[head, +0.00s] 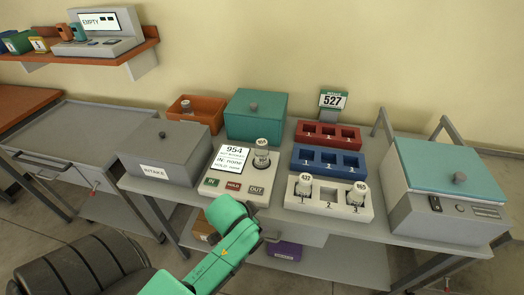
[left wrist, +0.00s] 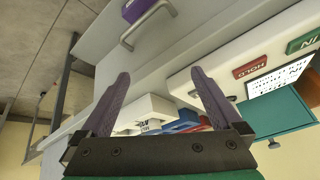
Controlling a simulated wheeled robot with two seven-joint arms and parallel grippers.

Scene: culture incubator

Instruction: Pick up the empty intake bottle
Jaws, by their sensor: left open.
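A clear bottle with a pale numbered cap (head: 262,154) stands upright in the round socket of the white reader (head: 210,186), whose screen shows 954. Another small bottle (head: 186,107) is in the orange bin (head: 205,117) behind the grey INTAKE box (head: 165,152). The frames do not settle which is the empty intake bottle. My left gripper (left wrist: 160,88) is open with nothing between its fingers in the left wrist view. My right gripper is not in view.
A white rack (head: 328,211) holds bottles 432 and 965 in its outer slots; its middle slot is empty. Blue (head: 328,160) and red (head: 328,135) racks stand behind it. A teal-lidded box (head: 445,185) is at right. A shelf device (head: 105,45) reads EMPTY.

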